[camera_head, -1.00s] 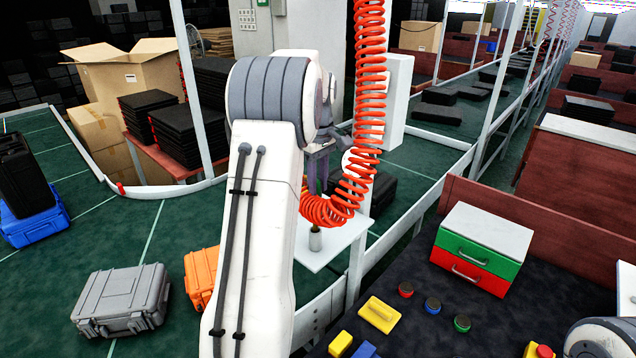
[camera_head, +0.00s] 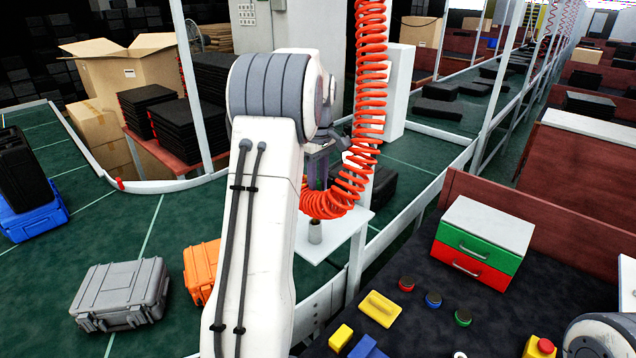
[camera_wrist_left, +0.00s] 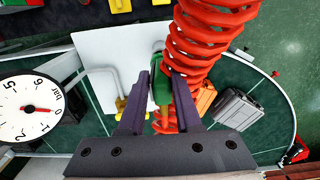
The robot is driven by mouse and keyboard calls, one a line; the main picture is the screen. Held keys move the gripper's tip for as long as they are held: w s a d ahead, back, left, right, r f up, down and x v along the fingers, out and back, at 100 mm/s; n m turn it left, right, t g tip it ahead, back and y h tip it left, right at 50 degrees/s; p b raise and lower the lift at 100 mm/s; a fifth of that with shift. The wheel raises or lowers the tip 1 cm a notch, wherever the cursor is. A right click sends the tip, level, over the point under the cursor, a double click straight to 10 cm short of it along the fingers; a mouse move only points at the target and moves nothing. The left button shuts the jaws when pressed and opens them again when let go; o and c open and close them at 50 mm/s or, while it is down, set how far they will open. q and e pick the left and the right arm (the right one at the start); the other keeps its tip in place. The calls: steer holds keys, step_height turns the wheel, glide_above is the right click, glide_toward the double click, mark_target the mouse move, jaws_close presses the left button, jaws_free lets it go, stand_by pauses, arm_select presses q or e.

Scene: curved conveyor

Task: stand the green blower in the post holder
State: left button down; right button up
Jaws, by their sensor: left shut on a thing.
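My left gripper (camera_head: 318,160) is above the white shelf (camera_head: 345,233), partly behind my left arm and the red coiled hose in the head view. In the left wrist view the gripper (camera_wrist_left: 161,84) is shut on the green blower (camera_wrist_left: 159,88), which sits between its two dark fingers with a yellowish tip showing below. The red coil hangs close against the blower there and hides part of it. A small grey cylinder, apparently the post holder (camera_head: 315,233), stands on the shelf, below the gripper in the head view.
The red coiled hose (camera_head: 367,100) hangs beside the gripper. A pressure gauge (camera_wrist_left: 28,108) shows at the left of the wrist view. A grey case (camera_head: 120,295) and an orange case (camera_head: 202,270) lie on the green conveyor. A drawer box (camera_head: 485,242) stands on the dark table at right.

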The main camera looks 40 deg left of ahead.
arm_select(q)
steer(key=shift+f+b, duration=0.85)
steer(key=shift+f, duration=0.65)
steer(key=c, duration=0.5)
jaws_free()
step_height(320, 180, up, 11)
steer(key=shift+f+b, duration=0.2)
steer(key=shift+b, duration=0.65)
